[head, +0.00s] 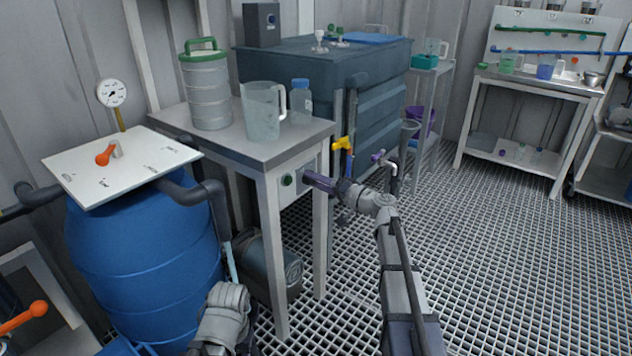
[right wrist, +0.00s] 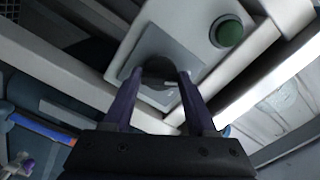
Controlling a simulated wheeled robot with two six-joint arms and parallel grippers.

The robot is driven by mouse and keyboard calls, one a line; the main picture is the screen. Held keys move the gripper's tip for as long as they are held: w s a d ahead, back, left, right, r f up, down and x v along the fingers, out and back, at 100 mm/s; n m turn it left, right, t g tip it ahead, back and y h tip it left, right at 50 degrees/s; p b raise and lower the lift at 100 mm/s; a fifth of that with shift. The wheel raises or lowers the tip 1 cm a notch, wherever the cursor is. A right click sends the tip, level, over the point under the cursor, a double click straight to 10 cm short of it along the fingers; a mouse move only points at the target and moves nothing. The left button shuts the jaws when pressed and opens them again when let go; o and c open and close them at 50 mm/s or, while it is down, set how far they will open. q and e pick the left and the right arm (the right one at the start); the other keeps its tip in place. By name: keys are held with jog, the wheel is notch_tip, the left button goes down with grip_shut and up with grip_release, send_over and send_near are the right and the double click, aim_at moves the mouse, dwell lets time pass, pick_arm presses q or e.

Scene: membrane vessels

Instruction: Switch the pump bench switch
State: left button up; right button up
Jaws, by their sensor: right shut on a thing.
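The pump bench switch is a dark round knob (right wrist: 160,68) on a grey plate in the right wrist view. It sits on the switch box (head: 287,194) under the front edge of the bench top. A green button (head: 287,180) is beside it, also seen in the right wrist view (right wrist: 229,32). My right gripper (head: 309,179) reaches the box, its purple fingers (right wrist: 158,82) on either side of the knob and shut on it. In the head view the gripper hides the knob. My left gripper (head: 230,263) hangs low in front of the blue barrel; its jaws are unclear.
The bench (head: 245,146) carries a grey canister (head: 207,90), a clear jug (head: 262,112) and a blue-capped bottle (head: 301,102). A blue barrel (head: 145,260) with a white lid board stands left. A yellow valve (head: 343,144) is close right. Grated floor is free further right.

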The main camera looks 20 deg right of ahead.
jog(key=o, duration=1.4)
jog(key=shift+c, duration=0.2)
jog(key=shift+s, duration=0.1)
jog(key=v, duration=0.7)
jog(key=shift+s+d, duration=0.25)
jog(key=shift+s, duration=0.05)
